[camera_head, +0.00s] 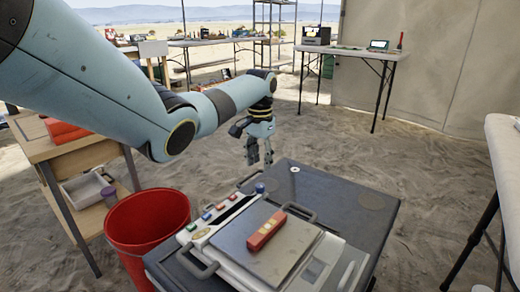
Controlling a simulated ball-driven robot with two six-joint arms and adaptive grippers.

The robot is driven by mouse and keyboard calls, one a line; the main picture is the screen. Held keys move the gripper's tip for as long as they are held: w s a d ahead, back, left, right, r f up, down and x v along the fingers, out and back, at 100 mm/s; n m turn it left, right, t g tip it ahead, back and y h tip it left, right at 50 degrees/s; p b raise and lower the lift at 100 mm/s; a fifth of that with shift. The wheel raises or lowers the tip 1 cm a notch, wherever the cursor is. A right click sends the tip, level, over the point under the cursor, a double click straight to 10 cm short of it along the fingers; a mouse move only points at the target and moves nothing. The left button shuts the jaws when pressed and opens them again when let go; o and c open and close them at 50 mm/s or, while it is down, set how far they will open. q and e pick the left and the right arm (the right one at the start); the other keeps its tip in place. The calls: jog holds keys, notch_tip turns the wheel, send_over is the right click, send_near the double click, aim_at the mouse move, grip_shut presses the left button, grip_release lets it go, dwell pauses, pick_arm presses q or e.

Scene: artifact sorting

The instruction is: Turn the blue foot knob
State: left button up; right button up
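The blue foot knob (260,188) is a small upright cap at the back corner of a scale-like device (213,232). The device has a flat grey plate, side handles and a panel with coloured buttons, and it lies on a dark-topped table. My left gripper (260,162) points down and shows just above the knob in the picture, apart from it. Its fingers are spread with nothing between them. How far the fingertips are from the knob in depth is hard to tell. My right gripper is not in view.
A red bucket (148,222) stands left of the dark table (345,190). A wooden desk with a tray (85,189) is at the left. A white table (505,150) edges in at the right. Sandy floor lies open behind.

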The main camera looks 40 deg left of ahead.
pick_arm(q)
notch_tip(320, 180, up, 4)
jog(key=shift+f, duration=0.1)
dwell(0.6)
